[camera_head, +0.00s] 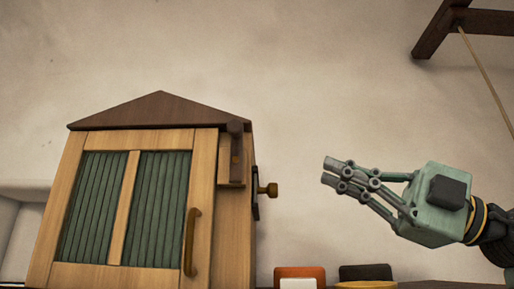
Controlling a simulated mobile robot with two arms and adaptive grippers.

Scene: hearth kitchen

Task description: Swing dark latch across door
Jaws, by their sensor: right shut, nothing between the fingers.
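A wooden cabinet with a dark peaked roof stands at the left. Its door (125,140) has green slatted panels and a curved brass handle (190,240); it looks closed. The dark latch (235,145) stands upright on a small wooden block, just right of the door's upper right corner, and does not lie across the door. My right gripper (329,172) is to the right of the cabinet, apart from it, with its fingers pointing left. It is shut and empty. My left gripper is not in view.
Low in front are an orange object (300,272), a dark object (366,271) and a yellow rim (367,285). A dark beam (435,30) with a cord hangs top right.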

